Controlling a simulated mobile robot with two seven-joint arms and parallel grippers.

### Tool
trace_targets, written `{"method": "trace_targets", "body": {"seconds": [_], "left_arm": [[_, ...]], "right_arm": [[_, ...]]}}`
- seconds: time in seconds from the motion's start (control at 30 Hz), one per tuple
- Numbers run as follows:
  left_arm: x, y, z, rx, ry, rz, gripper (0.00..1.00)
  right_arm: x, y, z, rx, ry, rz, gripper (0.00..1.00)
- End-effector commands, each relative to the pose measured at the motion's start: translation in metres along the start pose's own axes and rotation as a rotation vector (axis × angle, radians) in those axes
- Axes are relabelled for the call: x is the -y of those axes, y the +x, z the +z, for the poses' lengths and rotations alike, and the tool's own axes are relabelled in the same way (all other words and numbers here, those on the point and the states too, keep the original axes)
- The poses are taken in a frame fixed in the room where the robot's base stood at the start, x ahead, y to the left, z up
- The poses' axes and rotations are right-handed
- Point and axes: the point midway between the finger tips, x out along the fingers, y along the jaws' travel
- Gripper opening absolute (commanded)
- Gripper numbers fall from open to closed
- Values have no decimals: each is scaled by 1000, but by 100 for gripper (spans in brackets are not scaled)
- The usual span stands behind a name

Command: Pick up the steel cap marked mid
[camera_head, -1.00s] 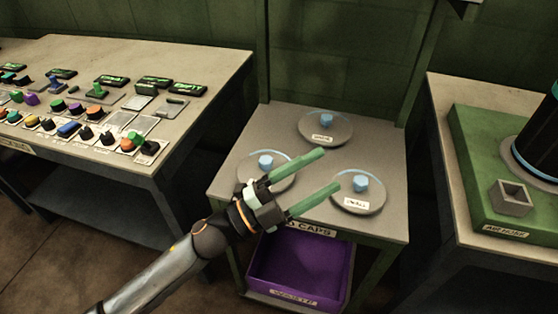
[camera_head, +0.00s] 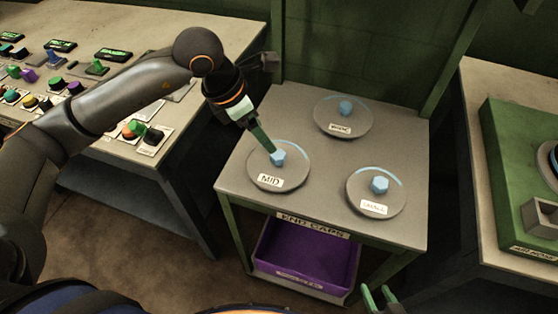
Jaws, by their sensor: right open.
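The steel cap marked MID (camera_head: 292,181) is a round grey disc with a pale blue knob, lying flat at the left of the small table. My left gripper (camera_head: 268,148) comes down over it from the upper left, its green fingertips at or just beside the knob (camera_head: 278,158). Its fingers overlap in this view, so I cannot tell their gap or whether they touch the knob. My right gripper (camera_head: 377,298) shows only its green fingertips at the bottom edge, apart and empty, in front of the table.
Two similar caps lie on the table (camera_head: 235,185), one at the back (camera_head: 345,125) and one at the right (camera_head: 388,198). A purple bin (camera_head: 305,255) sits below. A control bench (camera_head: 215,45) stands left, a green fixture (camera_head: 500,180) right.

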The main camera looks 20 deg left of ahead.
Motion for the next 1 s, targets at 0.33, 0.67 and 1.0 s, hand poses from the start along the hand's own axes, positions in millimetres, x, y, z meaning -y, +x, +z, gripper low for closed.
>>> {"method": "trace_targets", "body": {"seconds": [0.33, 0.67, 1.0], "left_arm": [[1, 46, 1, 2, -1, -4, 78], [6, 89, 0, 1, -2, -7, 78], [6, 98, 0, 3, 0, -5, 78]], "right_arm": [[1, -2, 4, 9, 2, -1, 51], [1, -4, 0, 5, 2, 0, 51], [-2, -3, 1, 6, 2, 5, 51]]}}
